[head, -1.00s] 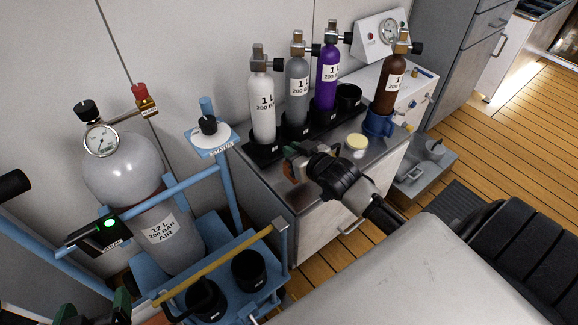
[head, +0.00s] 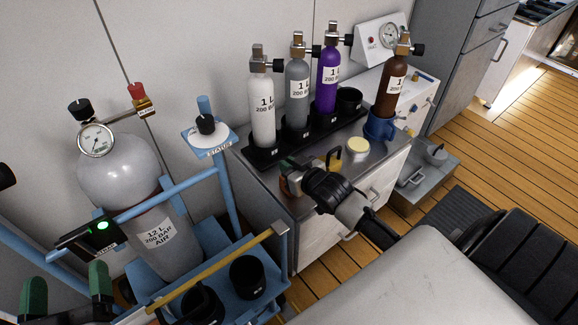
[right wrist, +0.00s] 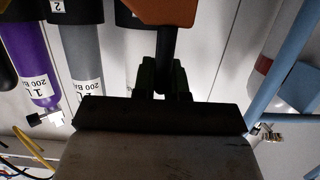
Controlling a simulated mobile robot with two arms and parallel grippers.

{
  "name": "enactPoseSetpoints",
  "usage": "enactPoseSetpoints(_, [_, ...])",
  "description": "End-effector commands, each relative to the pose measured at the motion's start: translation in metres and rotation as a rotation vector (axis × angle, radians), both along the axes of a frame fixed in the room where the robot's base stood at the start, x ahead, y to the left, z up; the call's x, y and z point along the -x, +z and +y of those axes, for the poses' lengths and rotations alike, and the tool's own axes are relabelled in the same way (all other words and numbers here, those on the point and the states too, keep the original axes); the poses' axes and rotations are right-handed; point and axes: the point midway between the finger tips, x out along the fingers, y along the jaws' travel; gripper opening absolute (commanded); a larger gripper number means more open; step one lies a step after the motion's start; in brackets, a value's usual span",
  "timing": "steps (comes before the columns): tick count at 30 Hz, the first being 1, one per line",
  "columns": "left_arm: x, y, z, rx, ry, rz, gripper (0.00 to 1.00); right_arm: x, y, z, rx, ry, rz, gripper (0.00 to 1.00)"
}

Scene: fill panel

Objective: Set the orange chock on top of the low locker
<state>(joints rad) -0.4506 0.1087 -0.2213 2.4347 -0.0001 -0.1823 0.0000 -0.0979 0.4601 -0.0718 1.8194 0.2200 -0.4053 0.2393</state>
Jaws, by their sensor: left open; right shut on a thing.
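The low locker (head: 312,205) has a grey metal top and pale front, and stands against the wall in the head view. My right gripper (head: 291,172) is at its front left part, shut on the black stem of the orange chock (head: 287,188). The head view shows only a little of the chock, and I cannot tell whether it touches the top. In the right wrist view the chock (right wrist: 163,10) is cut by the upper edge, its stem between the fingers (right wrist: 164,82). My left gripper (head: 67,293) is open and empty at the lower left.
Several small cylinders, including a white one (head: 262,112), stand in a black rack along the locker's back. A brown cylinder (head: 392,88) in a blue holder, a cream-lidded jar (head: 357,148) and a yellow item (head: 334,158) are nearby. A blue trolley (head: 215,240) stands left.

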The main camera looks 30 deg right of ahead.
Motion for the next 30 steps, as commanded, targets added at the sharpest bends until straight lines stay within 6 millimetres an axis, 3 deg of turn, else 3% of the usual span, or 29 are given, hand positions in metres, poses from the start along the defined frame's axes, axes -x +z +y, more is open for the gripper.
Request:
enactPoseSetpoints(5, [0.000,0.000,0.000,0.000,0.000,-0.001,0.84,0.000,-0.001,0.000,0.000,0.000,-0.002,0.00])
enactPoseSetpoints(6, [0.000,0.000,0.000,0.000,0.000,-0.001,0.84,0.000,-0.002,0.000,0.000,0.000,0.000,0.17])
enactPoseSetpoints(10, [0.000,0.000,0.000,0.000,0.000,-0.001,0.84,0.000,-0.002,0.000,0.000,0.000,0.000,0.37])
enactPoseSetpoints(22, [-0.001,-0.001,0.000,-0.005,0.001,0.019,0.84,0.004,0.001,-0.001,0.000,0.000,0.002,0.38])
enactPoseSetpoints(30, [0.001,-0.031,0.006,-0.070,0.016,0.266,0.84,0.034,0.012,-0.003,0.000,0.000,0.003,0.38])
